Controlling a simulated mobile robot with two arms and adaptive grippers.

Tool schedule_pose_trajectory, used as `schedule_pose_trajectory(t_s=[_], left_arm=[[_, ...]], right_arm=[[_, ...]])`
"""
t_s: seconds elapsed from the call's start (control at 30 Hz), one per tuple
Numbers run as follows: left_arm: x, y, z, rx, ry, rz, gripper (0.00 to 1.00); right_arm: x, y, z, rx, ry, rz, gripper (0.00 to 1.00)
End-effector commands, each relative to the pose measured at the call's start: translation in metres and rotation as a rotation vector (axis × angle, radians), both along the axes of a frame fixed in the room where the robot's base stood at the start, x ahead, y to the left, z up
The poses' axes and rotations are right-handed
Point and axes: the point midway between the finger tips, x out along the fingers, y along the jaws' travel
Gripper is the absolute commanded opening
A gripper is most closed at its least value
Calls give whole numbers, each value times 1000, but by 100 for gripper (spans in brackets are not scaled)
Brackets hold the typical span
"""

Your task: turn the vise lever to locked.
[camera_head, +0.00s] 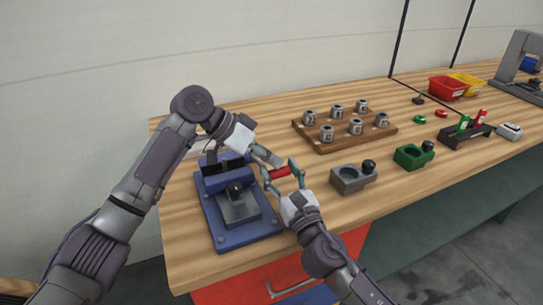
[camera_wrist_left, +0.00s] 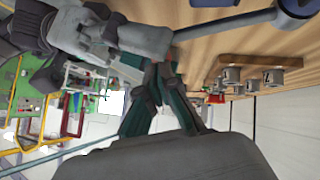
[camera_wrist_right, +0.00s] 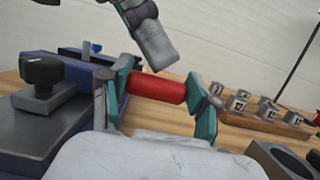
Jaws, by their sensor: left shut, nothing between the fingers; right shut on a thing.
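The blue vise (camera_head: 207,203) stands at the table's front left, with a grey block and a black knob (camera_head: 235,187) on it. The lever's red grip (camera_head: 281,172) is just right of the vise. My right gripper (camera_head: 283,176) is shut on the red grip; in the right wrist view the grip (camera_wrist_right: 157,88) lies lengthwise between the two fingers. My left gripper (camera_head: 268,157) is shut and empty, close behind the grip. In the left wrist view a grey lever rod (camera_wrist_left: 225,28) runs towards the vise. Whether the left fingers touch the lever is unclear.
A wooden tray (camera_head: 349,147) with several grey cylinders stands behind right. A grey holder (camera_head: 353,180) and a green holder (camera_head: 412,157) stand to the right. Red (camera_head: 447,88) and yellow bins are at the far right. The table's front edge is close to the vise.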

Motion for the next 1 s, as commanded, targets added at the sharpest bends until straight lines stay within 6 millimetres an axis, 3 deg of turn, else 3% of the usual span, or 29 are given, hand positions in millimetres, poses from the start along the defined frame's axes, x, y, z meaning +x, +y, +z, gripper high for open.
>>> schedule_pose_trajectory(t_s=[0.23,0.47,0.5,0.6,1.0], left_arm=[[-7,-2,-16,20,-53,-1,0],[-8,-2,-20,27,-47,-4,0],[-8,-2,-20,27,-46,-4,0],[-8,-2,-19,27,-48,-3,0],[-6,-2,-15,20,-55,0,0]], right_arm=[[0,0,0,-1,0,0,0],[0,0,4,2,-7,1,0],[0,0,4,3,-9,1,68],[0,0,4,3,-9,1,85],[-3,-1,0,1,-2,0,88]])
